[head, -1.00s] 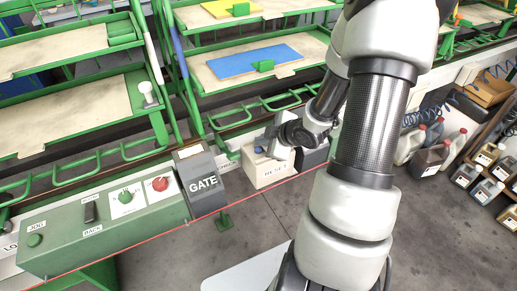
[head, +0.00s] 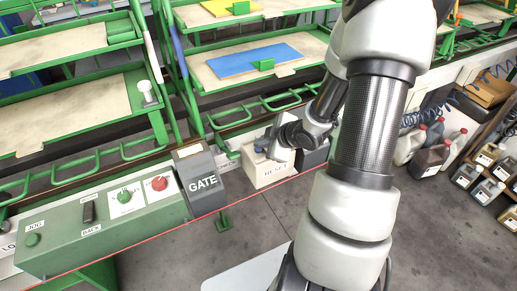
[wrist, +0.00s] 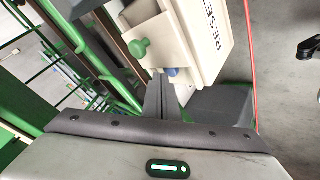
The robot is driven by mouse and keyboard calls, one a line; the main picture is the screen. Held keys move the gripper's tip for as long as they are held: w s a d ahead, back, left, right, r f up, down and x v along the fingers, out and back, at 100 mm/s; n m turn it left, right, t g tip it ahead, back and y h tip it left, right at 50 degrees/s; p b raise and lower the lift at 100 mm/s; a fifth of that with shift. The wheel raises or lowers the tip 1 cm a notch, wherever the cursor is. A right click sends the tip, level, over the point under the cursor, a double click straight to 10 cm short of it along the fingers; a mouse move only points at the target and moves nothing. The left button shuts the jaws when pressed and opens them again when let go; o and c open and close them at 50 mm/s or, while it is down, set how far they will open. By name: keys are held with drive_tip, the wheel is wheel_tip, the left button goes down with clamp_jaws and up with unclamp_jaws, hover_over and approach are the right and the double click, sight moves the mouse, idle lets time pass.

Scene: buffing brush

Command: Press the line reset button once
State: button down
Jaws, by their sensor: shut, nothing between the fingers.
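The cream box lettered RESET (head: 267,175) stands right of the GATE housing in the head view; it also fills the top of the wrist view (wrist: 192,38). In the wrist view a blue button (wrist: 172,71) shows on the box beside my fingertips, partly hidden by them. A green round knob (wrist: 138,47) sits just left of it. My gripper (wrist: 162,84) is shut and empty, its dark fingers close to the blue button; I cannot tell whether they touch it. In the head view my gripper (head: 268,154) is over the box and covers part of its top.
The GATE housing (head: 202,184) stands left of the box. Further left is a green control panel (head: 100,222) with a red and a green button. Green racks (head: 260,65) rise behind. Jugs (head: 430,155) stand at the right. The floor in front is clear.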

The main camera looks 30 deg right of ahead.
sight(261, 151)
drive_tip(key=shift+f+b, duration=0.5)
drive_tip(key=shift+f, duration=0.2)
idle(0.6)
drive_tip(key=shift+r, duration=0.15)
drive_tip(key=shift+r+p, duration=0.95)
drive_tip(key=shift+p, duration=0.05)
drive_tip(key=shift+r, duration=0.1)
wheel_tip(261, 151, up, 5)
drive_tip(key=p, duration=0.4)
drive_tip(key=shift+p, duration=0.4)
